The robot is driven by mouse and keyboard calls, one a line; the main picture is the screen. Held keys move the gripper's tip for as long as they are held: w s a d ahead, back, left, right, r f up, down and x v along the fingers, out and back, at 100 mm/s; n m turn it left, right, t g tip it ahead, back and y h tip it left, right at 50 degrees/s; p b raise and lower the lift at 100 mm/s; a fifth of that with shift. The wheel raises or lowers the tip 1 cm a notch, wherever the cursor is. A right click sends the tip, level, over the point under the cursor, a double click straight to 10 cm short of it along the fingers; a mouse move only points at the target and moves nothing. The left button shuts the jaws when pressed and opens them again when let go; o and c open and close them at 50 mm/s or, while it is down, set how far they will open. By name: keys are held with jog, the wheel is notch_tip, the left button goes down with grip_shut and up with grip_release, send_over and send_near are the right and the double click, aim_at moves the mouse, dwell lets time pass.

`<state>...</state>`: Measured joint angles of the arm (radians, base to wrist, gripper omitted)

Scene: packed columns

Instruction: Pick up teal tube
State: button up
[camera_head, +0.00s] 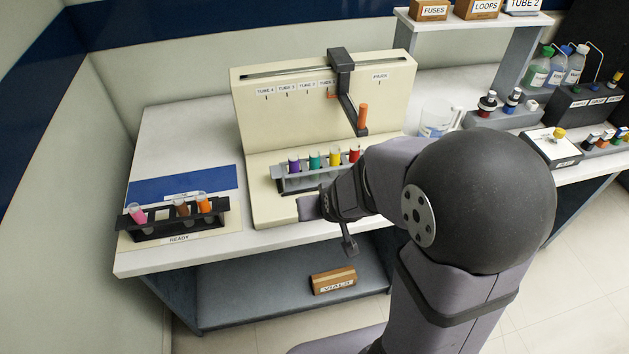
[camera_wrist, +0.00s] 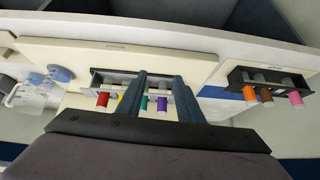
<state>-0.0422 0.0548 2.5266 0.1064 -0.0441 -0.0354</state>
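The teal tube (camera_head: 315,160) stands in a grey rack (camera_head: 296,183) on the cream machine's base, between a purple tube (camera_head: 294,164) and a yellow tube (camera_head: 335,158). A red tube (camera_head: 355,153) is at the right end. In the wrist view the order is reversed; the teal tube (camera_wrist: 144,103) shows just inside the left finger, with the purple tube (camera_wrist: 162,104) beside it. My gripper (camera_wrist: 160,76) is open, with its two fingers apart over the rack. No tube is visibly clamped. In the head view its fingers are hard to make out.
A black rack (camera_head: 180,228) with pink, brown and orange tubes stands on the left. The machine's slider arm (camera_head: 343,85) overhangs the rack, with an orange cylinder (camera_head: 362,117) at its end. A clear beaker (camera_head: 436,119) stands to the right.

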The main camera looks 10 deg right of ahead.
aim_at(316, 158)
jog(key=w+f+t+b, duration=0.1)
jog(key=w+t+b, duration=0.1)
jog(key=w+b, duration=0.2)
jog(key=w+d+f+t+h+b, duration=0.1)
jog(key=w+f+t+b, duration=0.1)
jog(key=w+t+b, duration=0.1)
jog(key=w+f+m+t+h+b, duration=0.1)
jog(key=w+t+b, duration=0.2)
jog(key=w+b, duration=0.2)
jog(key=shift+d+f+b, duration=0.35)
jog(key=shift+d, duration=0.05)
jog(key=shift+w+d+r+t+h+b, duration=0.25)
jog(key=shift+r+t+h+b, duration=0.05)
jog(key=shift+t+b, duration=0.65)
jog(key=shift+t, duration=0.45)
jog(key=w, duration=0.4)
jog(key=w+d+r+p, duration=0.1)
jog(key=w, duration=0.1)
jog(key=shift+d, duration=0.1)
jog(key=shift+w+f, duration=0.1)
jog(key=shift+w, duration=0.3)
jog(key=shift+w+d+p, duration=0.15)
jog(key=shift+w+p, duration=0.2)
jog(key=shift+w, duration=0.95)
jog(key=shift+w+d+p, duration=0.15)
jog(key=shift+w+p, duration=0.2)
jog(key=shift+w, duration=0.95)
